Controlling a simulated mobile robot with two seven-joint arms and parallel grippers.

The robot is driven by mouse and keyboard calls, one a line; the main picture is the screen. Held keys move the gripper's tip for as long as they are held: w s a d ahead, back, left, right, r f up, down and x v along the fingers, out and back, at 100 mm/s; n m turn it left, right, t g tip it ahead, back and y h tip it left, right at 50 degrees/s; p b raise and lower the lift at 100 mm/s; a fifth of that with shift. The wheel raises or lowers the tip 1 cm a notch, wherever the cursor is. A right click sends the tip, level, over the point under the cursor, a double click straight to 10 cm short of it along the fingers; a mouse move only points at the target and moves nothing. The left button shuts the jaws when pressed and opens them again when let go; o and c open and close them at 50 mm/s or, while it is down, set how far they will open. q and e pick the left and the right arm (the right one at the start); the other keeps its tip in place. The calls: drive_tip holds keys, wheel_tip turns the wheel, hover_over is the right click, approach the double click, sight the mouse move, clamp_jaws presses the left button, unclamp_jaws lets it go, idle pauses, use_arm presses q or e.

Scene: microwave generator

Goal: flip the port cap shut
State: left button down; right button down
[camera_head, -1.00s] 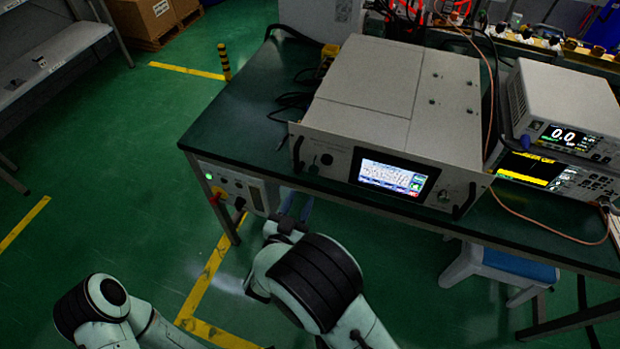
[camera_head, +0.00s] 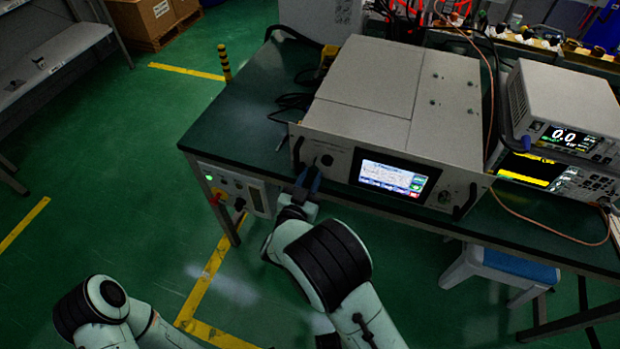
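The microwave generator (camera_head: 395,105) is a pale grey box on the green bench, with a lit screen on its front panel. A small dark round port (camera_head: 327,160) shows on the left of that panel. It is too small to tell the cap apart from it or see how the cap stands. My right gripper (camera_head: 308,179) is just in front of the panel's lower left, below and left of the port. Its bluish fingers point up towards the panel; whether they touch it, and how wide they are open, is unclear. My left gripper is out of view; only its arm shows.
The generator's black handles (camera_head: 298,152) stick out at both ends of the panel. A control box (camera_head: 235,190) with buttons hangs under the bench edge. Stacked instruments (camera_head: 565,110) and cables stand at the right. A blue-topped stool (camera_head: 515,267) is below the bench.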

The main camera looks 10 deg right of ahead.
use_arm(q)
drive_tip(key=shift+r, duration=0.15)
